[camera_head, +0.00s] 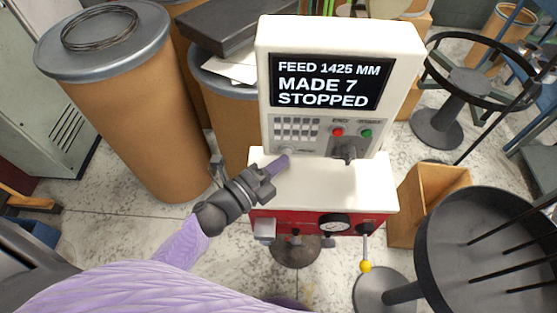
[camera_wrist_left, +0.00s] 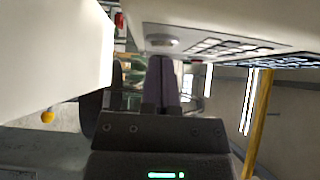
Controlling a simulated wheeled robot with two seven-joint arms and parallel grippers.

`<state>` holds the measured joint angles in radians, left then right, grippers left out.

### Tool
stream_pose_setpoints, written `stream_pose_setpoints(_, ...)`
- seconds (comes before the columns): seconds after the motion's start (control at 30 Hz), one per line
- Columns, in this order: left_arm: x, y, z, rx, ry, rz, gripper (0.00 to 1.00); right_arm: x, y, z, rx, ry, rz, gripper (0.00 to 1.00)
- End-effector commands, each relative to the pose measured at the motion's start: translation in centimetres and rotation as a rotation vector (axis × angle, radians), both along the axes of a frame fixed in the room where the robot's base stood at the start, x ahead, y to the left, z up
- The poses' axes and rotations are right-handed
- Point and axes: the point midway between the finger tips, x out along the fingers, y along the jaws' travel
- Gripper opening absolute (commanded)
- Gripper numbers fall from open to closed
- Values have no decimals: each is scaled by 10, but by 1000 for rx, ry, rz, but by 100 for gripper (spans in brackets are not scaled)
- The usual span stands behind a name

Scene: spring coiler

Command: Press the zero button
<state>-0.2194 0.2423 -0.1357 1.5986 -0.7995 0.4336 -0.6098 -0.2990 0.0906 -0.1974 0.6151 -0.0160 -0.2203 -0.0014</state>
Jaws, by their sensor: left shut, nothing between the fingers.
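The cream coiler machine (camera_head: 330,32) stands in the middle of the head view, its screen (camera_head: 328,84) reading "FEED 1425 MM", "MADE 7", "STOPPED". Below the screen are a keypad (camera_head: 297,130), a red button (camera_head: 337,132) and a green button (camera_head: 366,133). In the left wrist view a pale round button (camera_wrist_left: 162,42) sits on the panel beside the keypad (camera_wrist_left: 225,47); its label is not readable. My left gripper (camera_head: 283,161) is shut and empty, its fingertips (camera_wrist_left: 162,60) close to that round button. I cannot tell whether they touch it. My right gripper is not in view.
A cream ledge (camera_head: 335,185) juts out under the panel, with a dark knob (camera_head: 347,150) above it. A gauge (camera_head: 334,224) and a yellow-tipped lever (camera_head: 365,266) are on the front. A fibre drum (camera_head: 130,130) stands left; an open box (camera_head: 425,195) stands right.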

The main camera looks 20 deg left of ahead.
Motion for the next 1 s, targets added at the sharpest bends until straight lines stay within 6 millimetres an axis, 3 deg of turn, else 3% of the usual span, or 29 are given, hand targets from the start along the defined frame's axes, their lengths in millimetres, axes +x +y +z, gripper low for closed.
stream_pose_setpoints(1.0, 18, 7, 2, 0, -4, 4, 0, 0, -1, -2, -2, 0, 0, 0)
